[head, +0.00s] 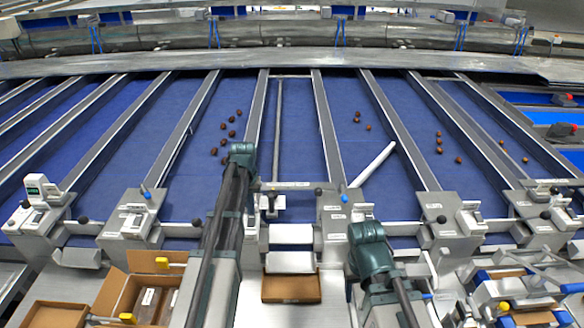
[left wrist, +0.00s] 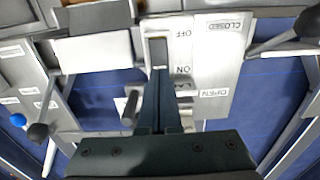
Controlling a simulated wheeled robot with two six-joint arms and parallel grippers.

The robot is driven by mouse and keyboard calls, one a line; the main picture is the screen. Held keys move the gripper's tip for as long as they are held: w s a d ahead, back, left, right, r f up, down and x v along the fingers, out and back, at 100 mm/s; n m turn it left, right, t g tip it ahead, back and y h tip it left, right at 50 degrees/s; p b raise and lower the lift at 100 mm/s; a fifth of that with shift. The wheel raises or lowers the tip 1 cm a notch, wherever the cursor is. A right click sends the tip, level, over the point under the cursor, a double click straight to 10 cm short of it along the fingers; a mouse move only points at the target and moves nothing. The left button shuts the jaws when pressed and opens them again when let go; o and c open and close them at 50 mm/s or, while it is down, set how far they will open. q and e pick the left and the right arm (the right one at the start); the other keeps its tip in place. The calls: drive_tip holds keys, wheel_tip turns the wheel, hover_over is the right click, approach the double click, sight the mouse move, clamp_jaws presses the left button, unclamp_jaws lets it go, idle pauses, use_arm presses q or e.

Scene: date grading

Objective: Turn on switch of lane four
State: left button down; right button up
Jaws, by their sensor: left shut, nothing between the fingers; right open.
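In the left wrist view, a dark upright switch (left wrist: 158,50) sits on a grey metal panel (left wrist: 208,62). The labels appear upside down, OFF beside its upper end and ON beside its lower end. My left gripper (left wrist: 160,73) is shut and empty, its tips at the switch's ON end. Contact and the switch's position cannot be told. A lane label is partly covered, so its number is unreadable. In the head view, my left arm hides this panel and its gripper. My right arm shows at lower right, but its gripper fingers do not.
A neighbouring control unit (head: 333,213) has a blue knob. Dates (head: 230,120) lie on blue lane belts between metal rails. Cardboard boxes (head: 58,314) stand at lower left.

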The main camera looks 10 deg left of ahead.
use_arm(q)
drive_tip(key=shift+f+b, duration=0.95)
idle(0.7)
drive_tip(key=shift+r, duration=0.1)
wheel_tip(320, 180, up, 7)
drive_tip(key=p, duration=0.7)
idle(1.0)
drive_tip(key=s+d+f+m+b, duration=0.3)
drive_tip(key=s+d+f+b, duration=0.6)
drive_tip(key=s+d, duration=0.2)
drive_tip(key=s+d+f+m+y+b, duration=0.1)
drive_tip(key=s+d+f+m+b, duration=0.2)
drive_tip(key=s+d+f+b, duration=0.6)
drive_tip(key=s+d, duration=0.2)
drive_tip(key=d, duration=0.3)
drive_tip(key=shift+d+f+m+b, duration=0.15)
drive_tip(key=shift+f+m+b, duration=0.15)
drive_tip(key=shift+f, duration=0.05)
